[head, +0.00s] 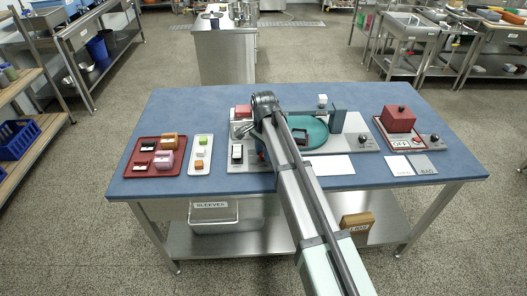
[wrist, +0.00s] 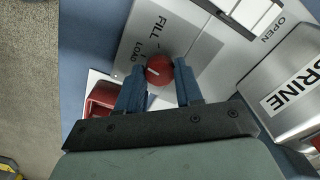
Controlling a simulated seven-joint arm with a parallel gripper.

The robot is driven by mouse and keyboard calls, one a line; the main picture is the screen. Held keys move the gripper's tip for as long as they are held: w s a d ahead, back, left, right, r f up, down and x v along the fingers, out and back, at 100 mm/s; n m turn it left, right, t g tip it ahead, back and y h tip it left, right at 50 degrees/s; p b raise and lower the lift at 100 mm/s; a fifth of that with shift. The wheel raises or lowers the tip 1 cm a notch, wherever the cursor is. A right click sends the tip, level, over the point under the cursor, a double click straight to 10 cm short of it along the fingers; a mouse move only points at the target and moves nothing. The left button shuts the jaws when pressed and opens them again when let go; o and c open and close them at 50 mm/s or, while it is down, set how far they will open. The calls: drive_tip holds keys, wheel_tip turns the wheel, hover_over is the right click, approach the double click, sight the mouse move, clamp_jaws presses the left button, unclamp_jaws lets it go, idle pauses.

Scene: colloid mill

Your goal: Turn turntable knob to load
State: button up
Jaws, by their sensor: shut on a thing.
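A red round turntable knob (wrist: 159,70) with a white pointer line is set in a grey panel (wrist: 190,40), seen in the wrist view. The panel is lettered FILL and LOAD beside the knob. The pointer line is tilted and I cannot tell clearly which word it marks. My gripper (wrist: 160,82) has its two blue fingers on either side of the knob, shut on it. In the head view the teal turntable (head: 312,133) lies on the blue table, partly covered by my arm. The knob and fingertips are mostly hidden there.
A grey block labelled BRINE (wrist: 288,98) stands right of the gripper. A red object (wrist: 104,98) is close by the left finger. A red tray (head: 130,168) and a white tray (head: 196,171) lie left. A red box (head: 398,118) stands on a panel at right.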

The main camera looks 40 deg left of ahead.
drive_tip(key=shift+n, duration=0.6)
drive_tip(key=o, duration=1)
drive_tip(key=shift+o, duration=0.2)
drive_tip(key=shift+r, duration=0.1)
wheel_tip(320, 180, up, 14)
drive_tip(key=shift+f, duration=0.2)
idle(0.4)
